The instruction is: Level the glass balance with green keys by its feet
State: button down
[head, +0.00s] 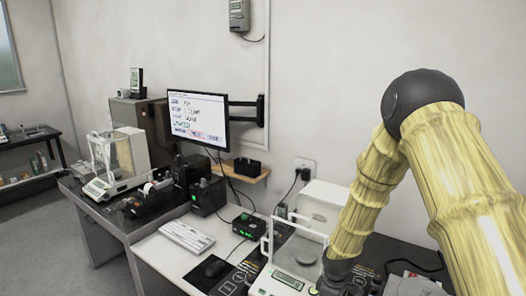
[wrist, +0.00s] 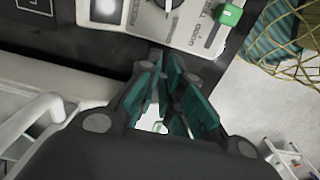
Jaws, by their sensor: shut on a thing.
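A glass balance (head: 285,281) with a clear draft shield and a greenish display stands at the bottom centre of the head view. A second glass balance (head: 103,183) stands on the far left table. The fingertips do not show in the head view.
A monitor (head: 198,118) is on a wall arm.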

jog(key=shift+s+d+f, duration=0.25)
jog(key=shift+d+f, duration=0.15)
jog(key=shift+f, duration=0.05)
jog(key=shift+r, duration=0.2)
jog(key=shift+w+d+r+p, duration=0.3)
jog(key=shift+r+p, duration=0.15)
jog(key=shift+p, duration=0.35)
jog(key=r+p, duration=0.1)
jog(key=r, duration=0.2)
jog(key=r+p, duration=0.1)
jog(key=shift+a+r+p, duration=0.25)
jog(key=shift+r+p, duration=0.05)
jog(key=shift+p, duration=0.05)
